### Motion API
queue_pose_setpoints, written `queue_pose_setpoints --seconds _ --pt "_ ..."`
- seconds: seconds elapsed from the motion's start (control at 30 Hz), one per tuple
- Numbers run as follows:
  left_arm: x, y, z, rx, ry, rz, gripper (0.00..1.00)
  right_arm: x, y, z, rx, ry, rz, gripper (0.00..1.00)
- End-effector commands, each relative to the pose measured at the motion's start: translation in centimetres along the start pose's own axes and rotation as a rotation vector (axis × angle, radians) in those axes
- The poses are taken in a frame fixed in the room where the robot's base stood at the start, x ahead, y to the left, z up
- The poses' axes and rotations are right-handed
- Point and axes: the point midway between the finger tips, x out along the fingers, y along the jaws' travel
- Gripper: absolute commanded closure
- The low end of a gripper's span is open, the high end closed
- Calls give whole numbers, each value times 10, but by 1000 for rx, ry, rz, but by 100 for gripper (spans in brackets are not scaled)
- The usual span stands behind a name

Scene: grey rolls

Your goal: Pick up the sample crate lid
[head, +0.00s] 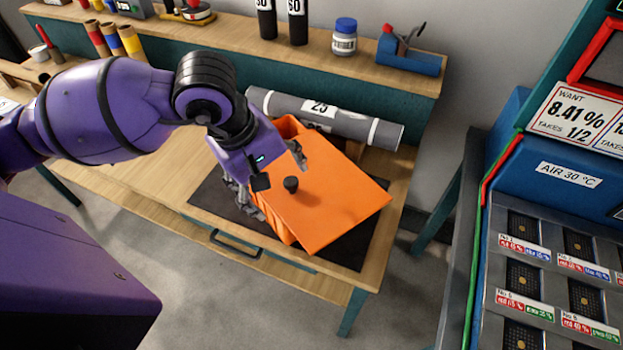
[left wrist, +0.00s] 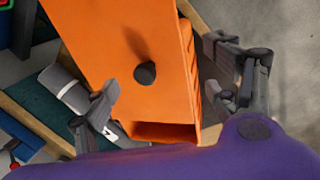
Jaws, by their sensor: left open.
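The sample crate lid (head: 335,207) is a flat orange panel with a small black knob (head: 291,184). It lies askew on the orange crate (head: 286,126), leaving part of the crate's opening uncovered at the far left end. The lid (left wrist: 110,30) and knob (left wrist: 145,73) also show in the left wrist view, with the crate's open end (left wrist: 165,131) nearer the wrist. My left gripper (head: 272,188) is open and empty over the crate's left part. Its fingers stand apart on either side, with the knob between them in the wrist view. My right gripper is not in view.
The crate stands on a dark mat (head: 357,248) on a wooden bench (head: 172,180). A grey roll labelled 25 (head: 345,123) lies close behind it. A raised shelf (head: 250,50) behind holds bottles and tools. A blue machine (head: 545,180) stands at the right.

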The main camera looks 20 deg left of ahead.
Motion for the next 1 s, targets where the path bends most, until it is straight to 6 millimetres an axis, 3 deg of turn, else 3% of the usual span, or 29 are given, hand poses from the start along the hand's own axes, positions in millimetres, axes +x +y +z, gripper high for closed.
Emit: queue_pose_setpoints --seconds 0.3,0.57,1.0 --pt "41 1 -4 -2 -2 2 20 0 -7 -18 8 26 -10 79" --pt "44 1 -5 -2 0 2 20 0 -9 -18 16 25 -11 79" --pt "44 2 -5 -2 0 4 76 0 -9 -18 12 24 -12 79"
